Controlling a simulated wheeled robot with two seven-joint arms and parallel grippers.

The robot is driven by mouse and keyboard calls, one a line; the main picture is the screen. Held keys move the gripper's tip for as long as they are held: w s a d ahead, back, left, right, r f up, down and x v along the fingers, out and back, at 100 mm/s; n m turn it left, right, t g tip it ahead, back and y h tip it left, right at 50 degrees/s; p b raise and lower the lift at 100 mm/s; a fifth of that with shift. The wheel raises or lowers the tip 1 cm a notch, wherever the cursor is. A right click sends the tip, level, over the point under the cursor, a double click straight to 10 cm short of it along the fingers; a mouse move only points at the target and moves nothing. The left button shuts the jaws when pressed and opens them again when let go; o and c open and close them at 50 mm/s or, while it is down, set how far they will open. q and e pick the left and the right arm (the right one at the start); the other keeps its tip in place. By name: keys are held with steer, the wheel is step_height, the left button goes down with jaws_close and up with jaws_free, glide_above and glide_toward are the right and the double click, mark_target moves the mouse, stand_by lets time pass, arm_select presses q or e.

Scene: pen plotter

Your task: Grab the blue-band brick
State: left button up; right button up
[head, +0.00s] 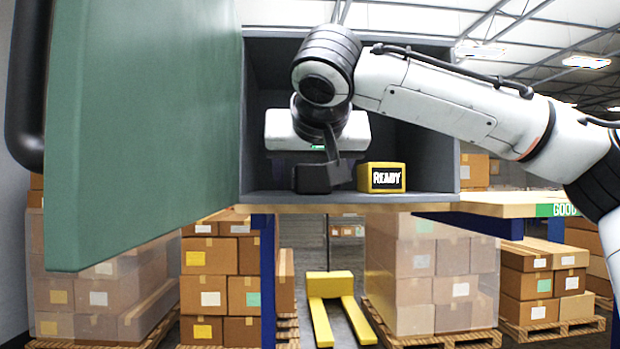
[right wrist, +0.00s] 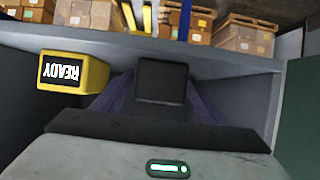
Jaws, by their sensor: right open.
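I cannot make out a blue-band brick in either view. My right gripper (head: 322,177) is inside the open grey cabinet (head: 420,140), low over its floor and left of a yellow block marked READY (head: 382,177). The gripper is open and appears empty. In the right wrist view, the dark gripper parts (right wrist: 162,82) are in the middle and the yellow block (right wrist: 85,72) is at the left, apart from them. Purplish patches show on both sides of the gripper; I cannot tell what they are. My left gripper is not in view.
The green cabinet door (head: 145,130) stands open at the left, with a dark handle (head: 25,90). A wooden shelf with a green GOOD label (head: 558,210) extends right. Behind are cartons on pallets (head: 430,275) and a yellow pallet jack (head: 330,285).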

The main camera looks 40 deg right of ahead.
steer(key=c, duration=1.4)
steer(key=shift+c, duration=0.3)
steer(key=shift+r, duration=0.15)
